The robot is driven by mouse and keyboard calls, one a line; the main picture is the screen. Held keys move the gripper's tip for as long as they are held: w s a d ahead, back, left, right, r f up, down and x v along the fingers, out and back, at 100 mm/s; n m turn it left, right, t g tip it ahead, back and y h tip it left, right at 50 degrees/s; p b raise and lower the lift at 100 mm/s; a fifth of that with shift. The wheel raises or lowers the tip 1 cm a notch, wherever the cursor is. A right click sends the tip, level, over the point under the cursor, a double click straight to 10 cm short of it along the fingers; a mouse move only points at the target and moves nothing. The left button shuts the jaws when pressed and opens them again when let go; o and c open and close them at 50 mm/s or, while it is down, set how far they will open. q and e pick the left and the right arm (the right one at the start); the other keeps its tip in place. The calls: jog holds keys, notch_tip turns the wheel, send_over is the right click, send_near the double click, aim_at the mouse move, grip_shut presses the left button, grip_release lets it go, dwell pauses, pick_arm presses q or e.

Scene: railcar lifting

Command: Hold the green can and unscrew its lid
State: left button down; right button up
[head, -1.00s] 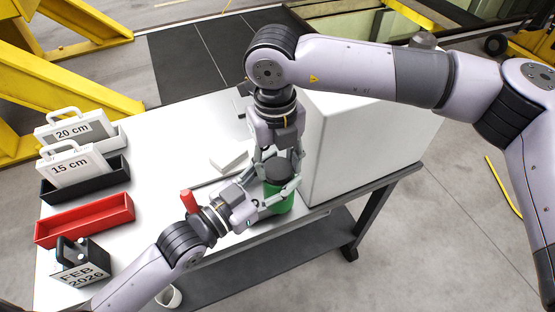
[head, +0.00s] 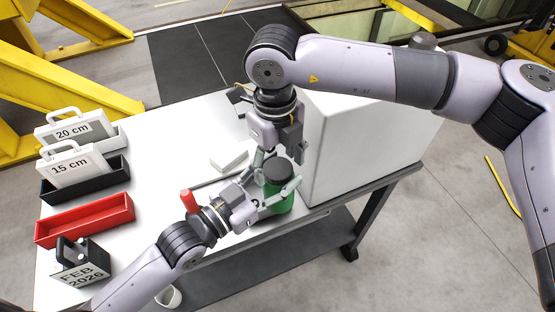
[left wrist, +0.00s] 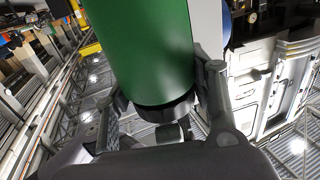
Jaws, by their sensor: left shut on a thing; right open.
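The green can (head: 281,201) stands upright near the front edge of the white table, with its dark lid (head: 278,170) on top. My right gripper (head: 272,153) is open, pointing down just above and behind the lid. Its fingers are partly hidden, and I cannot tell if they touch the lid.
A large white box (head: 350,150) stands close to the right of the can. A white block (head: 229,159) lies behind left. A red bin (head: 85,221), a black bin (head: 88,185) and a calendar block (head: 81,264) are at the left. A red-handled tool (head: 188,200) lies near my left wrist.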

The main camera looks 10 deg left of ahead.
jog(key=shift+a+r, duration=0.1)
jog(key=shift+r, duration=2.25)
notch_tip(320, 180, up, 3)
jog(key=m, duration=0.3)
jog(key=shift+s+f, duration=0.1)
jog(key=shift+f, duration=0.15)
notch_tip(320, 180, down, 7)
jog(key=shift+f, duration=0.15)
jog(key=shift+c, duration=0.5)
